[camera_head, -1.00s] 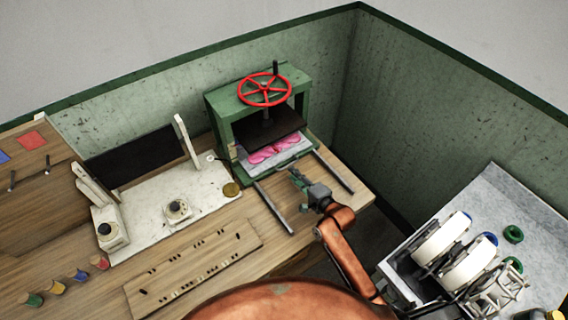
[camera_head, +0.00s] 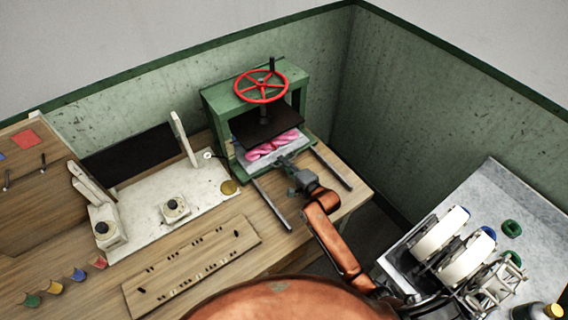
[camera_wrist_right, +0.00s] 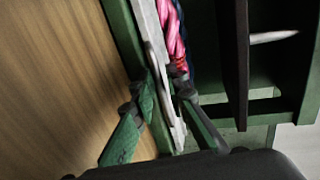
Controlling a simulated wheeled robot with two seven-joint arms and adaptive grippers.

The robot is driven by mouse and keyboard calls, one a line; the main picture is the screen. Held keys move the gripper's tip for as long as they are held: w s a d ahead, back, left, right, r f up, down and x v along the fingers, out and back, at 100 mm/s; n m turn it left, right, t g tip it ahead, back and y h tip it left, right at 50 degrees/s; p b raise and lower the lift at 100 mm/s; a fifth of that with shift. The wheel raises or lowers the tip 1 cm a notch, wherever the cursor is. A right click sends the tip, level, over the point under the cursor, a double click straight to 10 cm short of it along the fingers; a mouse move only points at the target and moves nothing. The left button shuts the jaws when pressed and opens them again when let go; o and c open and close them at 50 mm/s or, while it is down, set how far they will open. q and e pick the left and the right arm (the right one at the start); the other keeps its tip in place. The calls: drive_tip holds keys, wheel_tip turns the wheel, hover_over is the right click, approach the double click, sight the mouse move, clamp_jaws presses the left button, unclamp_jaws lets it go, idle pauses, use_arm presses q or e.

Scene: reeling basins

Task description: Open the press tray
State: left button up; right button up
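The green press (camera_head: 216,104) with a red handwheel (camera_head: 262,87) stands at the back of the wooden bench. Its pale press tray (camera_head: 291,156) lies low in the frame under a dark plate (camera_head: 268,127), with pink bundles (camera_head: 273,146) on it. My right gripper (camera_head: 284,165) is at the tray's front edge. In the right wrist view my right gripper (camera_wrist_right: 162,86) has one finger on each side of the tray's front edge (camera_wrist_right: 147,35), where a pale handle shows. The fingers look apart, and firm contact cannot be seen. My left gripper is out of view.
A grey table (camera_head: 520,215) with white reels stands at the right.

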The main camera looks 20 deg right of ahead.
clamp_jaws()
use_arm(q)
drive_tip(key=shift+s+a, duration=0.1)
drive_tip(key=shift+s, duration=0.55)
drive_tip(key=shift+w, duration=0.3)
use_arm(e)
drive_tip(key=shift+s, duration=0.1)
